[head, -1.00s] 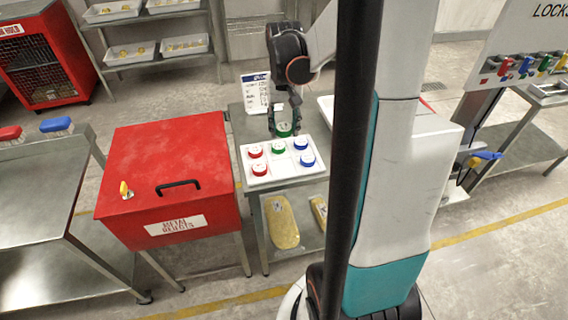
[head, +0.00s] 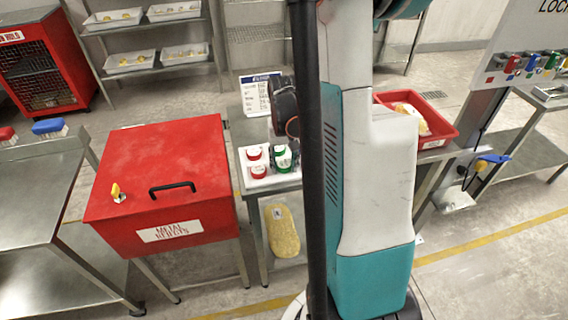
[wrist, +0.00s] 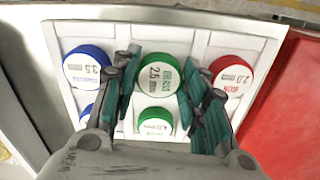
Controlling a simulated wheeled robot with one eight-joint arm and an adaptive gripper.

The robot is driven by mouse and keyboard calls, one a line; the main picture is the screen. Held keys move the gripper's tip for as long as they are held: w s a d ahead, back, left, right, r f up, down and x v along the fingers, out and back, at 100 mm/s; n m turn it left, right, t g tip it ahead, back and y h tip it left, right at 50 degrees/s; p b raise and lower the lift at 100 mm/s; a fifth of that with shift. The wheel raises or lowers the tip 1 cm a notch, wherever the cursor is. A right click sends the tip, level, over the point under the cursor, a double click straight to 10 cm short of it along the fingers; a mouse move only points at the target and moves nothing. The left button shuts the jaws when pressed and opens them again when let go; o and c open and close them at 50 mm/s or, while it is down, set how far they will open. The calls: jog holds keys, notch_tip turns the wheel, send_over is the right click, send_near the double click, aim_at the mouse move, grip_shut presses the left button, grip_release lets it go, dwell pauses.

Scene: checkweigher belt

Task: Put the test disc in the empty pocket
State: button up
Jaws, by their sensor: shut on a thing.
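The test disc, a green disc (wrist: 158,73) marked 2.5 mm, is between the teal fingers of my gripper (wrist: 160,82), which is shut on it. It is over or in the middle pocket of the row nearest my body; I cannot tell whether it touches the pocket floor. The white tray (wrist: 195,20) also holds a second green disc (wrist: 155,122) in the other middle pocket, blue discs (wrist: 88,65) on the left and red discs (wrist: 233,75) on the right in the wrist view. In the head view my column hides the tray's right part.
The red metal rejects box (head: 160,165) stands left of the tray table. A printed sign (head: 256,92) stands behind the tray. A red bin (head: 440,125) with a bag is at the right. A yellow item (head: 282,230) lies on the shelf below.

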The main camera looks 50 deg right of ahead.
aim_at(284, 164)
jog(key=o, duration=1.1)
notch_tip(284, 164, up, 12)
jog(key=p, duration=0.4)
jog(key=shift+r, duration=0.15)
